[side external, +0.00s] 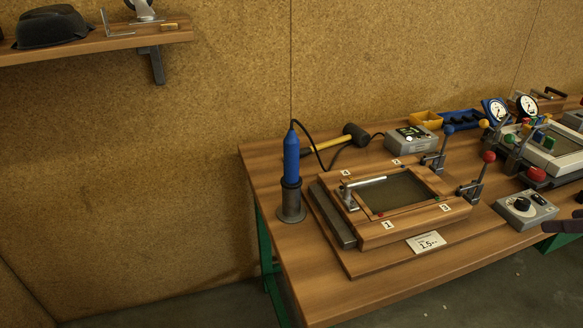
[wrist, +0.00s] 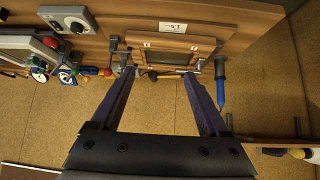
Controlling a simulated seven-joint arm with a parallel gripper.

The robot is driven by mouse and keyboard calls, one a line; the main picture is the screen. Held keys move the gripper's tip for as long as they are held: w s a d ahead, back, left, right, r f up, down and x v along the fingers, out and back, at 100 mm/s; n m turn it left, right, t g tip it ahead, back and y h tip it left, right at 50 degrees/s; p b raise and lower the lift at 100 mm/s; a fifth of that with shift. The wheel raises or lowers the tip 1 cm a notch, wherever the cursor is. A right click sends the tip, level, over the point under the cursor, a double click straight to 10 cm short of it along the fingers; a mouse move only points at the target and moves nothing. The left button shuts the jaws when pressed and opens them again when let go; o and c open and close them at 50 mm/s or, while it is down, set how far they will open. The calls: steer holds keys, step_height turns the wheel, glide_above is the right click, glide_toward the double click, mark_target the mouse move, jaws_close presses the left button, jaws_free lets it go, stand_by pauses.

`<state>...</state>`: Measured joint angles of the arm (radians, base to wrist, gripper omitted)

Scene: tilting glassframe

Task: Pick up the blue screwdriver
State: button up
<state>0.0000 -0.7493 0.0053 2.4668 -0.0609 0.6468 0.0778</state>
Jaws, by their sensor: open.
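The blue screwdriver (side external: 291,157) stands upright in a dark round holder (side external: 291,205) at the left end of the wooden bench. A black cable runs from its top. In the wrist view the screwdriver (wrist: 220,92) shows to the right of my right-hand finger, clear of it. My gripper (wrist: 158,76) is open, with two long dark purple fingers spread apart and nothing between them. In the side view only a dark finger end seems to show at the right edge, well away from the screwdriver.
A wooden frame fixture with a glass pane (side external: 395,192) sits just right of the screwdriver. Behind are a mallet (side external: 354,135) and a grey box (side external: 411,138). Levers, gauges and a knob box (side external: 525,208) crowd the right. A shelf (side external: 110,38) hangs on the left wall.

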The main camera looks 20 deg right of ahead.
steer(key=w+a+r+n+t+y, duration=0.2)
steer(key=w+a+r+t, duration=0.15)
steer(key=w+r, duration=0.6)
steer(key=w+a+r+n+t+y, duration=0.2)
steer(key=w+r+t, duration=0.4)
steer(key=w, duration=0.7)
steer(key=w+a+f+n+g+y, duration=0.2)
steer(key=w+a+f+n+y, duration=0.3)
steer(key=w+a+y, duration=0.45)
steer(key=w+a+f+g, duration=0.2)
steer(key=a+f, duration=0.1)
steer(key=f, duration=0.6)
steer(key=w+a+f+g, duration=0.2)
steer(key=w+a+f, duration=0.1)
steer(key=f, duration=0.5)
steer(key=x, duration=1.3)
steer(key=shift+a+n, duration=0.25)
steer(key=shift+n, duration=0.05)
